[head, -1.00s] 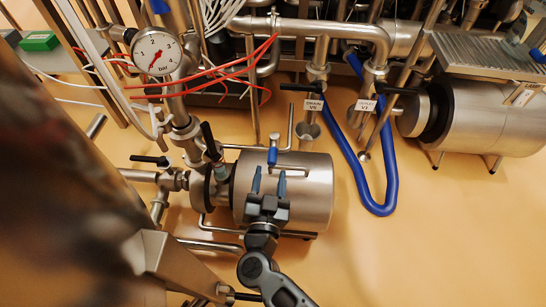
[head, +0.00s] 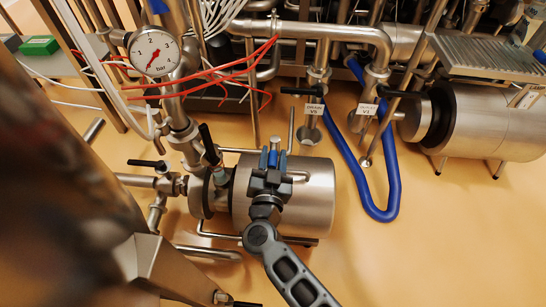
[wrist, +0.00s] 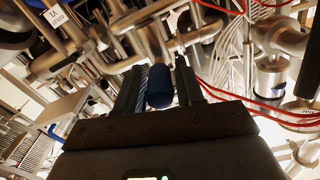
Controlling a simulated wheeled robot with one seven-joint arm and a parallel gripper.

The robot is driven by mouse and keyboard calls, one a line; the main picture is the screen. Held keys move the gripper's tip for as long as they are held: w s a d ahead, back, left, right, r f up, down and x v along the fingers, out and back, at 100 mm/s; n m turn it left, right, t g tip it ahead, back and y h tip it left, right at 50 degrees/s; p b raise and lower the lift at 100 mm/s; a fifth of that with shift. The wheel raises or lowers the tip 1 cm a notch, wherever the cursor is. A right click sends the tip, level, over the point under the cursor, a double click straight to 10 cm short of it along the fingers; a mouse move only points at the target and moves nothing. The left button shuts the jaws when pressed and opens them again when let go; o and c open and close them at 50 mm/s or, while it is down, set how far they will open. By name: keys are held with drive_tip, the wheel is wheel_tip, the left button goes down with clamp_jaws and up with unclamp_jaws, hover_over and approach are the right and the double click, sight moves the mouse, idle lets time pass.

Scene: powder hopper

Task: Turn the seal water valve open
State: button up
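A blue-sleeved valve handle (head: 272,158) sits on thin steel pipework above the left steel pump body (head: 312,195). I take it for the seal water valve; no label on it can be read. My gripper (head: 273,160) is at this handle, with one finger on each side. In the wrist view the blue handle (wrist: 160,86) stands between the fingers of my gripper (wrist: 159,82). The fingers are close to the sleeve, but whether they press on it cannot be told. The lower part of the handle and its valve are hidden behind my gripper.
A pressure gauge (head: 154,52), red cables (head: 215,75) and a black-handled valve (head: 147,163) are to the left. Black-handled valves labelled drain (head: 314,109) and outlet (head: 367,109) and a blue hose (head: 380,214) are to the right. The orange floor at lower right is clear.

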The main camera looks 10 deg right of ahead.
clamp_jaws()
